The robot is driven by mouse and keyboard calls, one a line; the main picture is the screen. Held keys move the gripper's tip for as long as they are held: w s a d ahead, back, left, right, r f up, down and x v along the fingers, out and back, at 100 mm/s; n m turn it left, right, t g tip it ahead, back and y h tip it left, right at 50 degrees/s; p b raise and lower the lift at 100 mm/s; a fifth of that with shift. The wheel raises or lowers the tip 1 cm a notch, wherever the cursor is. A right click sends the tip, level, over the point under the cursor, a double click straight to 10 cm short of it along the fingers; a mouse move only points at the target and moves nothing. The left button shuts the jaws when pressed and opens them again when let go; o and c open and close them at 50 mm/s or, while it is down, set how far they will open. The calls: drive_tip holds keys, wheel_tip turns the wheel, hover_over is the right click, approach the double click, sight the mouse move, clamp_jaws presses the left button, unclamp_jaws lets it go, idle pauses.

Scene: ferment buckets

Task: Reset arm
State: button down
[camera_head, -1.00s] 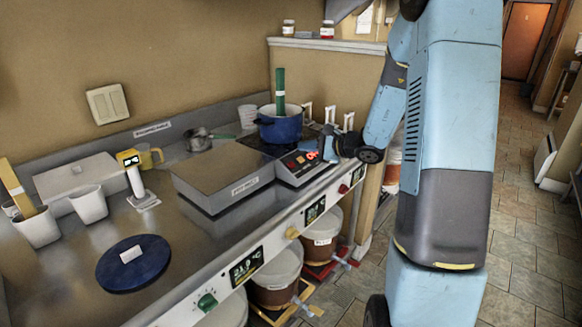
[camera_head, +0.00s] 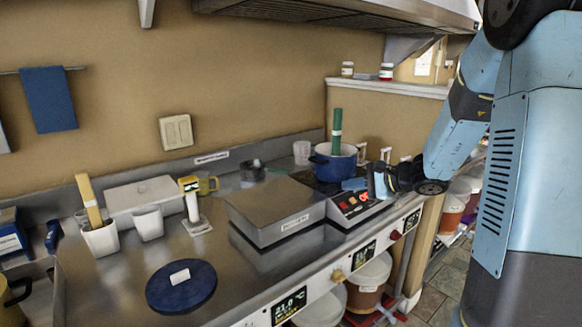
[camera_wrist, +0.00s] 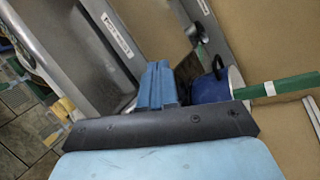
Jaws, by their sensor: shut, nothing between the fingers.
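My gripper (camera_head: 354,184) is at the right end of the counter, above the induction hob's control panel (camera_head: 352,203) and just right of the blue pot (camera_head: 333,168). In the wrist view my gripper's blue fingers (camera_wrist: 158,84) are together with nothing between them. The same pot (camera_wrist: 212,90) stands to the right of the fingers there, with a green-handled tool (camera_wrist: 285,86) in it. I cannot tell from these views how high the fingers are above the hob. My arm comes down to the gripper from the upper right in the head view.
A grey box (camera_head: 270,209) with a lid stands left of the hob. A dark blue round lid (camera_head: 181,287) lies on the steel counter (camera_head: 110,275). A range hood (camera_head: 340,12) hangs above. Buckets (camera_head: 368,283) stand below the counter's front edge.

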drive_tip(key=s+a+r+n+g+h, duration=0.2)
drive_tip(key=s+r+n, duration=0.15)
drive_tip(key=s, duration=0.45)
drive_tip(key=s+a+r+n+g+h, duration=0.25)
drive_tip(key=s+n, duration=0.25)
drive_tip(key=s, duration=0.4)
drive_tip(key=s+d+r+n+t+h, duration=0.1)
drive_tip(key=s+d+r+n+h, duration=0.1)
drive_tip(key=s, duration=0.4)
drive_tip(key=s+d+r+n+t+h, duration=0.1)
drive_tip(key=s+d+n+h, duration=0.2)
drive_tip(key=s, duration=0.4)
drive_tip(key=shift+d+r+h, duration=0.35)
drive_tip(key=shift+d+h, duration=0.5)
drive_tip(key=shift+d, duration=0.4)
